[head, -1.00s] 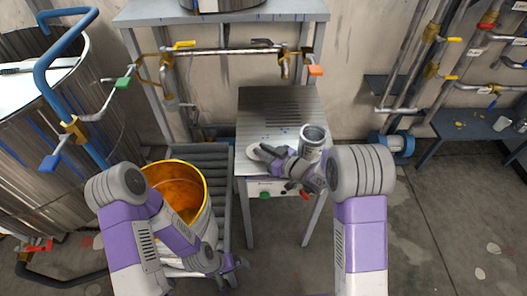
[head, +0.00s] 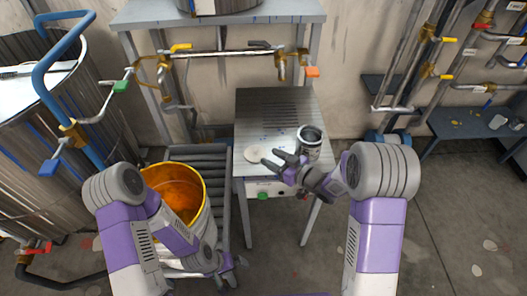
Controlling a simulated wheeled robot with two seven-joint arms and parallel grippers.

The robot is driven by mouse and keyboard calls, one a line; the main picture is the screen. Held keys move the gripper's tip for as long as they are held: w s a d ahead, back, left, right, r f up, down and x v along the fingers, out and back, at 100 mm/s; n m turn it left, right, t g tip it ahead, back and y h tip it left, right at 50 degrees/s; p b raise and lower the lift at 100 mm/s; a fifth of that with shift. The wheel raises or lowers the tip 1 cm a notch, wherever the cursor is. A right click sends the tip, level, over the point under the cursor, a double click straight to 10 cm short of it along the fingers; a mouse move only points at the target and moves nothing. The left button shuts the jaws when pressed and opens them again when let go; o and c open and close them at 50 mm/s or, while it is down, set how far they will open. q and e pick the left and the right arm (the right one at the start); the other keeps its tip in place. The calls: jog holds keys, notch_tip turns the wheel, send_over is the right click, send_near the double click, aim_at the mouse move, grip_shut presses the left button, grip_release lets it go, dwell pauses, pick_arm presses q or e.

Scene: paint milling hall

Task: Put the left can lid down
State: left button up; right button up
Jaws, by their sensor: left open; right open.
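A pale round lid (head: 251,156) lies flat on the metal table (head: 275,108), near its left front edge. An open grey can (head: 309,138) stands upright on the same table, to the right of the lid. My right gripper (head: 272,160) is open and empty just right of the lid, apart from it and in front of the can. My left gripper (head: 236,267) is open and empty, low beside the bucket and below the table's height.
A large bucket (head: 206,222) with orange contents stands on a roller conveyor (head: 222,190) to the left of the table. Pipes with coloured valve handles (head: 216,52) run behind. A bench (head: 470,122) stands at the right. The floor right of the table is open.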

jog(key=v, duration=0.6)
jog(key=shift+s+d+p, duration=0.15)
jog(key=shift+p, duration=0.3)
jog(key=shift+r, duration=0.1)
